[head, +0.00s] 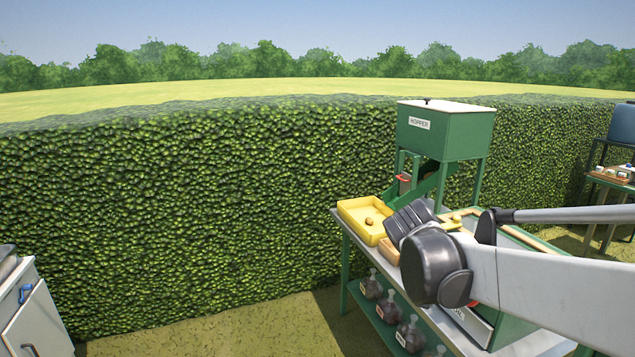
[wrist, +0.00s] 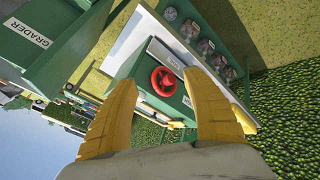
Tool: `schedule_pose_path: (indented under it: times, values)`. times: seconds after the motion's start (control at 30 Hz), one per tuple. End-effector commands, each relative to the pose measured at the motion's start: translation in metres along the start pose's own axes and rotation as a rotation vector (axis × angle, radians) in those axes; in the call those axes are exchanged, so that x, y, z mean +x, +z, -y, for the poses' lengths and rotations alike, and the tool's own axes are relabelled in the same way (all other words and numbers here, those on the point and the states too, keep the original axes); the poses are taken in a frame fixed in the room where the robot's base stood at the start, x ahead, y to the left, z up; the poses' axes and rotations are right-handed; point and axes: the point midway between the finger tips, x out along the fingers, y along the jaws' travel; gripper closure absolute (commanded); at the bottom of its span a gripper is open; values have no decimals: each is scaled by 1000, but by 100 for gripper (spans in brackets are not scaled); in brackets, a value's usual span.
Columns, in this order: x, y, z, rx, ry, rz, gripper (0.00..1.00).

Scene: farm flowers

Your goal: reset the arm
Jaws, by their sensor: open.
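My arm (head: 540,285) reaches in from the right in the head view, bent over a green-legged work table (head: 345,238). My gripper (wrist: 162,82) shows in the wrist view with two yellow fingers spread apart and nothing between them. Beyond the fingers is a green machine with a red handwheel (wrist: 164,80); I cannot tell the distance, but no contact shows. In the head view my gripper is mostly hidden behind the arm's dark joint.
A hedge (head: 200,200) runs behind. A white cabinet (head: 38,325) stands at the left, with open grass between.

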Motion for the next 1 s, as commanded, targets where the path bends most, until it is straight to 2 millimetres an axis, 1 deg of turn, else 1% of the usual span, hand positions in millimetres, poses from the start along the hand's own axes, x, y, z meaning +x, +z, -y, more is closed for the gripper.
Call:
schedule_pose_path:
  times: [0.03,0.17,0.2,0.27,0.3,0.4,0.5,0.6,0.7,1.0]
  values:
    - [-13,20,-6,-13,-50,-1,42]
    - [-41,67,-9,-50,-189,-19,42]
    - [-49,82,-9,-58,-230,-28,42]
    - [-59,105,-7,-71,-291,-45,42]
    - [-65,120,-5,-77,-329,-58,42]
    - [-77,154,0,-85,-415,-92,42]
    - [-84,179,7,-89,-479,-127,42]
    - [-87,195,12,-90,-521,-151,42]
    - [-89,204,15,-89,-542,-164,42]
    - [-89,205,16,-90,-547,-168,42]
